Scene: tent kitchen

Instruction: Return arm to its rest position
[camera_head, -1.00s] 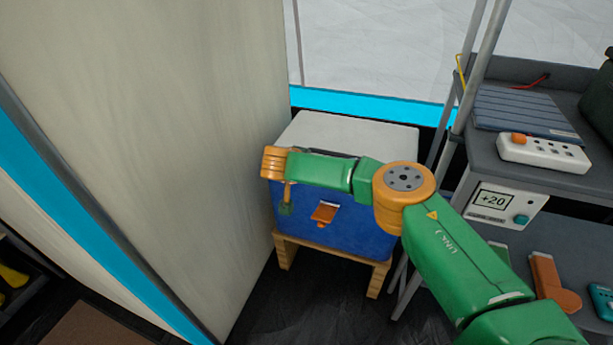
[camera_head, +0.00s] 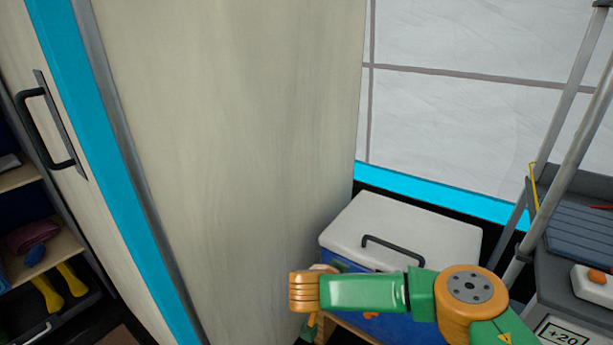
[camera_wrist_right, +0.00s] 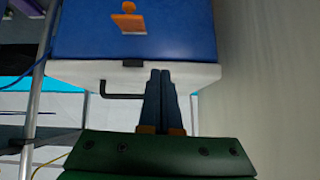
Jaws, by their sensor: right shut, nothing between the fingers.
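My right arm (camera_head: 365,293), green with orange joints, reaches in from the lower right of the head view, in front of a blue cooler with a white lid (camera_head: 415,228). Its wrist end is near the tall pale cabinet panel. The right gripper (camera_wrist_right: 160,75) shows in the right wrist view with its two dark fingers together and nothing between them. The cooler (camera_wrist_right: 185,35) lies beyond the fingertips in that view, with its orange latch (camera_wrist_right: 128,18) and dark handle. In the head view the fingers are mostly hidden by the wrist. My left gripper is not in view.
The tall pale cabinet side (camera_head: 230,150) stands close to the left of the arm. A grey shelf rack (camera_head: 575,255) with a white power strip (camera_head: 594,282) stands at the right. An open cabinet with yellow-handled tools (camera_head: 62,285) is at the far left.

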